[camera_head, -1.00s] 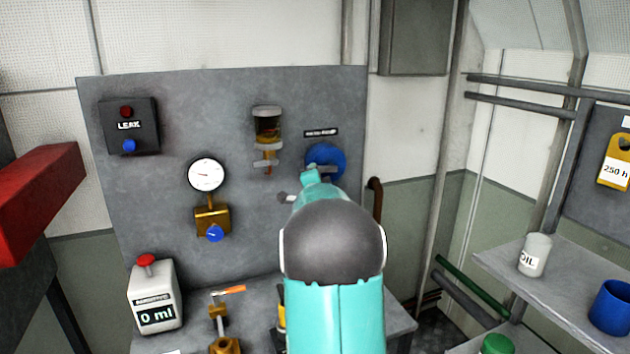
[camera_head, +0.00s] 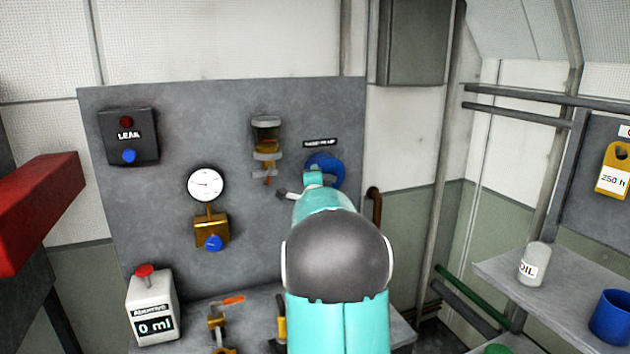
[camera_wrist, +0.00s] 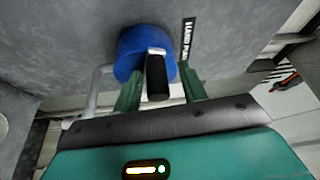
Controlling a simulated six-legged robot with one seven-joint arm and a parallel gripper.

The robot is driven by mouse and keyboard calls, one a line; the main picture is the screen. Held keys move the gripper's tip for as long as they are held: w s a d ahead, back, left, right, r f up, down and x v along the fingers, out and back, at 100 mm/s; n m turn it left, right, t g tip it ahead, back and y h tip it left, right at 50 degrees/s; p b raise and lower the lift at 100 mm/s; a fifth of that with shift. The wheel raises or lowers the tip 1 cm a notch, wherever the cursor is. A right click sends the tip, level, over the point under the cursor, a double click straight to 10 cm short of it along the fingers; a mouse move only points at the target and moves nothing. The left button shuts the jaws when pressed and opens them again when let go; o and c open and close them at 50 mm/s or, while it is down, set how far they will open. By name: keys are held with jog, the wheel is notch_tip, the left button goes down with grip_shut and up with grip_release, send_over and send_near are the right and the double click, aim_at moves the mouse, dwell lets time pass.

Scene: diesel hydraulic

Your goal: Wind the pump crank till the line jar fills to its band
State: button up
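The pump (camera_head: 327,167) is a blue round housing on the grey panel, partly hidden behind my arm in the head view. In the wrist view its blue body (camera_wrist: 128,52) faces me, with the crank's black grip (camera_wrist: 157,80) on a pale metal arm. My gripper (camera_wrist: 160,90) has one green finger on each side of the grip; a gap shows at the right finger, so it looks open around it. The line jar (camera_head: 265,135) is a small clear sight glass left of the pump, with amber at its lower part. Its exact level and band are too small to tell.
A gauge (camera_head: 206,184) with a brass valve and blue knob (camera_head: 213,243), and a leak box (camera_head: 129,137), are on the panel. A "0 ml" container (camera_head: 153,310) and an orange-handled valve (camera_head: 232,300) stand below. A shelf (camera_head: 560,300) is at right.

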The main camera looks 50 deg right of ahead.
jog(key=shift+w+f, duration=0.1)
jog(key=v, duration=1.3)
jog(key=shift+s+a, duration=0.25)
jog(key=shift+a, duration=0.1)
